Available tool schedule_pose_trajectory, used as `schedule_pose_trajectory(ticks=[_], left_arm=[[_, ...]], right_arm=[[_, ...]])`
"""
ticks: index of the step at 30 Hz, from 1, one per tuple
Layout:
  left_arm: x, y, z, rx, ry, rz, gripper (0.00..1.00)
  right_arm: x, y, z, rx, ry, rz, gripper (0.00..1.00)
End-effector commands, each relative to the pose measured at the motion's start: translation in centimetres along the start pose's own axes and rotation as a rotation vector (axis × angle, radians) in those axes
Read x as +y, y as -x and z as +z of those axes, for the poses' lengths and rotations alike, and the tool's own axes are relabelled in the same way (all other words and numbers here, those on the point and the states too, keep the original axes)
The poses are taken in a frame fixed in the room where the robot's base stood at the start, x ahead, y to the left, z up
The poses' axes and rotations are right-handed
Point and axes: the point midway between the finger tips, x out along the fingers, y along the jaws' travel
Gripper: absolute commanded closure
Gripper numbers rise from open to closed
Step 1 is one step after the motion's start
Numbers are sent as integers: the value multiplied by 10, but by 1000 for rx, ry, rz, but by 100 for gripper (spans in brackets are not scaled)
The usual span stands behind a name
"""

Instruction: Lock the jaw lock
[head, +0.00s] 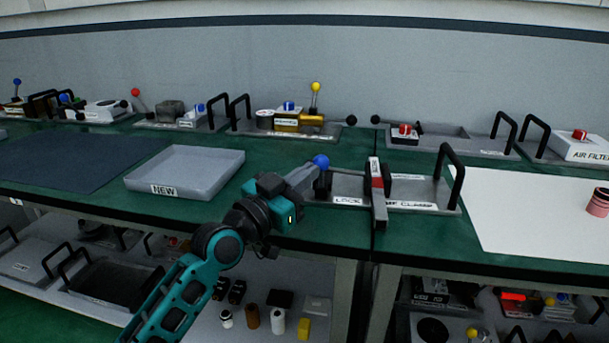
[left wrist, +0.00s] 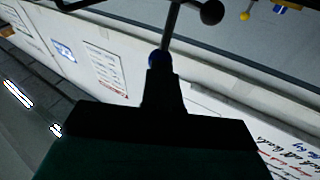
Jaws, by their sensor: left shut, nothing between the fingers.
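The jaw clamp fixture (head: 415,192) stands on the green bench, with a "LOCK" label (head: 348,201) at its left. The lock lever's blue ball knob (head: 321,161) is up at the fixture's left side; the lever below it is partly hidden. A grey bar with a red band (head: 377,184) sits across the fixture. My left gripper (head: 312,171) is shut and empty, its tips close beside the blue knob; I cannot tell if they touch. In the left wrist view the blue knob (left wrist: 155,57) shows just past the dark fingers (left wrist: 163,80). My right gripper is not in view.
A black arched handle (head: 452,172) rises at the fixture's right end. A grey "NEW" tray (head: 185,172) lies to the left, and a white sheet (head: 520,215) with a pink cylinder (head: 598,203) to the right. Several fixtures with levers line the bench's back.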

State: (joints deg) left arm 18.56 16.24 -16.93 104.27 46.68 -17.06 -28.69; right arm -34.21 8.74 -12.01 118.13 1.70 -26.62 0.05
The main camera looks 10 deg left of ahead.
Motion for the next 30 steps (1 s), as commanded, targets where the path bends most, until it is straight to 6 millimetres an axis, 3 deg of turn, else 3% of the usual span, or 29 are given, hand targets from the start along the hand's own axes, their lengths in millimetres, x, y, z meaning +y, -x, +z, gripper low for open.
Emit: schedule_pose_trajectory(ticks=[9,14,18,30], left_arm=[[-5,-7,-12,-73,45,0,100],[-9,-13,-16,-143,91,-1,100],[-12,-19,-17,-212,137,-1,100],[-27,-40,-14,-204,131,-1,100]], right_arm=[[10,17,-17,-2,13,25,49],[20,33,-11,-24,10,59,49],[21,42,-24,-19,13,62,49],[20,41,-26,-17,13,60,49]])
